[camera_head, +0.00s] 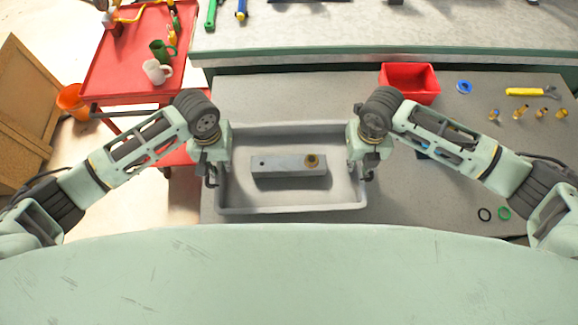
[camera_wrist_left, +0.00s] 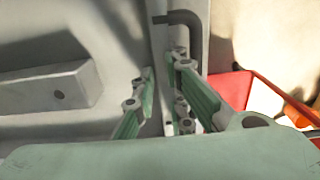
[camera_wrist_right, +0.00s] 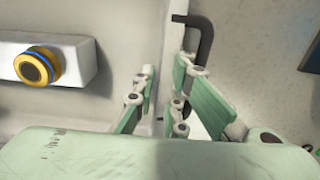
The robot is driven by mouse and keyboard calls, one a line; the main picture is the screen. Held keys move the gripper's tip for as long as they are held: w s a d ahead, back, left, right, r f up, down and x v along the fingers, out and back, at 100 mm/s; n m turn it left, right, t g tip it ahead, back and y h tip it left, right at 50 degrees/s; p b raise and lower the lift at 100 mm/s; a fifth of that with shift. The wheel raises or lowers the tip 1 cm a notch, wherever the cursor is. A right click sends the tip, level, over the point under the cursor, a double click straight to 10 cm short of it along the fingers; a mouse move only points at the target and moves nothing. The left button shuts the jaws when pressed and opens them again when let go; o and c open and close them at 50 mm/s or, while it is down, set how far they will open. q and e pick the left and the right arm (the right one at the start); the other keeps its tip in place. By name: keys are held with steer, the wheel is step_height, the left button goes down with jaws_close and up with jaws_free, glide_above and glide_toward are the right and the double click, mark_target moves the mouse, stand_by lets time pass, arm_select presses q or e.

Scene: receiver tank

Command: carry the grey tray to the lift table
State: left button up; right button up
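The grey tray (camera_head: 232,207) lies on the grey table and holds a pale rectangular block with a round brass fitting (camera_head: 313,160). The block also shows in the left wrist view (camera_wrist_left: 50,92). My left gripper (camera_head: 211,177) is at the tray's left wall, and my right gripper (camera_head: 361,170) is at its right wall. In each wrist view the fingers sit on either side of the wall, beside a dark bent handle (camera_wrist_left: 184,25) (camera_wrist_right: 203,35). Whether the fingers press on the wall or handle is not clear. I cannot identify the lift table for certain.
A red bin (camera_head: 410,84), a blue tape ring (camera_head: 464,87), a yellow-handled tool (camera_head: 525,92) and several brass fittings are at the table's right. A red cart (camera_head: 125,75) with mugs stands left, near a wooden crate (camera_head: 30,110). A raised bench (camera_head: 390,35) runs behind.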

arm_select(q)
steer(key=shift+c, duration=0.6)
arm_select(e)
steer(key=shift+c, duration=0.6)
arm_select(q)
jaws_close()
arm_select(e)
jaws_close()
arm_select(q)
steer(key=shift+w, duration=0.1)
arm_select(e)
steer(key=shift+w, duration=0.1)
